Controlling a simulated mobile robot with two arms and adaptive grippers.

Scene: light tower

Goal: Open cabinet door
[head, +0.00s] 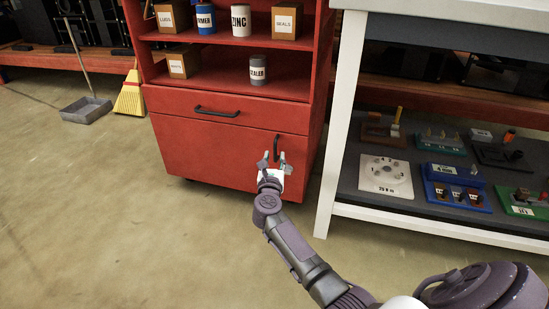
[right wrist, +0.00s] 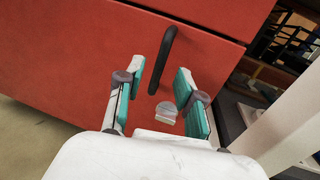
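The red cabinet (head: 190,148) stands in the middle of the head view, with its lower door shut below a drawer. The door's black vertical handle (head: 277,146) is near the door's upper right edge. My right gripper (head: 271,158) is open in front of the door, just below and near the handle. In the right wrist view the black handle (right wrist: 162,60) rises beyond and between the spread fingers (right wrist: 158,90). The fingers do not close on it, and I cannot tell the exact gap. My left gripper is not in view.
A drawer with a black horizontal handle (head: 217,112) is above the door. Open shelves above hold labelled cans and boxes. A white-framed workbench (head: 340,120) with tool trays stands close on the right. Bare floor (head: 90,220) lies at left, with a broom (head: 131,95) and dustpan (head: 86,110).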

